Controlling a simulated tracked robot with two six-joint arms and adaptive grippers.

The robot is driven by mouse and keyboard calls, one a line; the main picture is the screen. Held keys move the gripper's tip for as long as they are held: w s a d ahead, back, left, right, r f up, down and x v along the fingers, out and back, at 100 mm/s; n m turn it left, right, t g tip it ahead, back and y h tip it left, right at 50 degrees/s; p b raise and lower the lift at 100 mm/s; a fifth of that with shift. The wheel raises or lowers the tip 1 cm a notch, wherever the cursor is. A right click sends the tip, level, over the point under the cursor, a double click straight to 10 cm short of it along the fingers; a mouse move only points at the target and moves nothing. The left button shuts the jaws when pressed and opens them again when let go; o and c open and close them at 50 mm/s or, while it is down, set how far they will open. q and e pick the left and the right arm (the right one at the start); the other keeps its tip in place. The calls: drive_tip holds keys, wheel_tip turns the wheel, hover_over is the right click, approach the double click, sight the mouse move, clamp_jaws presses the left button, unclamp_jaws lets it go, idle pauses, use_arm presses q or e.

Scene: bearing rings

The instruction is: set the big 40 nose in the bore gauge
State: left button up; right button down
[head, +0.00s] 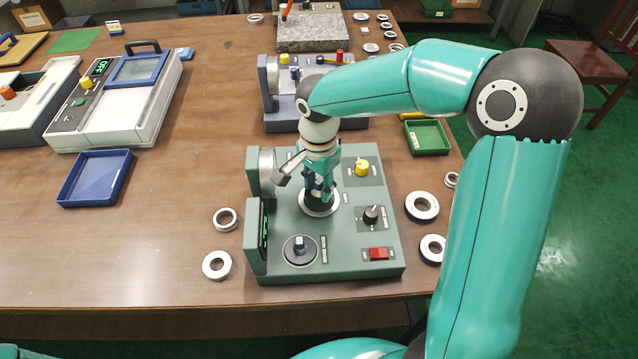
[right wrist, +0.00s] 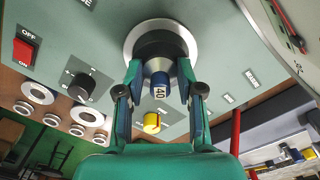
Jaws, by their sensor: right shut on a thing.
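The bore gauge (head: 345,235) is a grey-green console with a yellow knob, a black knob, a red switch and a dark upright display. My right gripper (head: 319,190) points down over a silver-rimmed round place (head: 308,211) on its top. In the right wrist view my gripper (right wrist: 160,76) is shut on the big 40 nose (right wrist: 160,86), with a finger on each side. My left gripper is out of view.
A blue tray (head: 94,180), a green tray (head: 427,138) and a second device (head: 285,123) stand around. The front left table is clear.

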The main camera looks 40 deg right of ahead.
drive_tip(key=shift+f, duration=0.1)
drive_tip(key=shift+f+b, duration=1)
drive_tip(key=shift+b, duration=0.05)
drive_tip(key=c, duration=0.7)
unclamp_jaws()
drive_tip(key=shift+o, duration=0.2)
wheel_tip(320, 180, up, 12)
